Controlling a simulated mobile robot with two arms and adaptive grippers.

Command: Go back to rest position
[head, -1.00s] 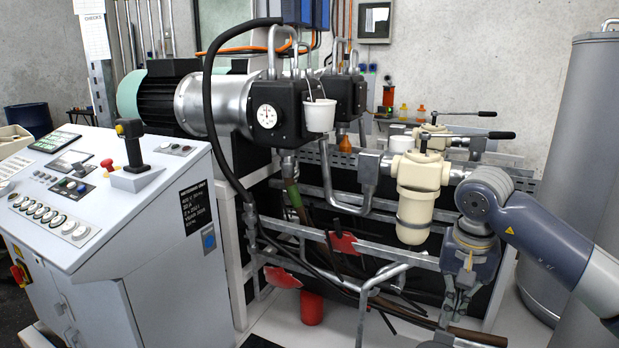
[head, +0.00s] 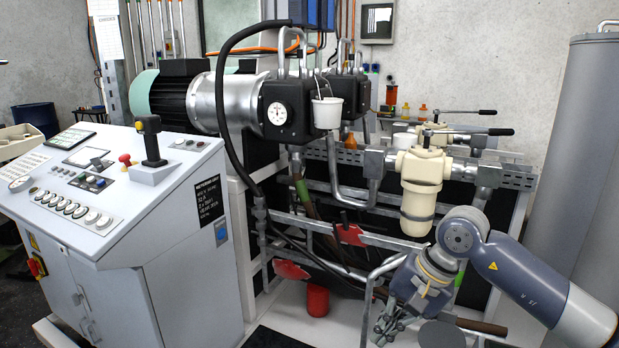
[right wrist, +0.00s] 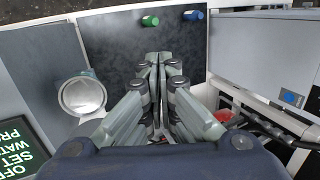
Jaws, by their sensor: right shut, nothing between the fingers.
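My right gripper (head: 388,328) is low at the right of the head view, its arm coming in from the right and its fingers pointing down and left. In the right wrist view my right gripper (right wrist: 152,62) has its fingers together, with nothing between them. It is apart from the cream filter housing (head: 421,186), which hangs on the pipework above it. My left gripper is in no view.
A control console (head: 130,225) with a joystick stands at the left. The pump machine (head: 290,110) carries a small white bucket (head: 327,112). Grey pipe rails (head: 340,232) run close to my right gripper. A grey tank (head: 590,140) stands at the far right.

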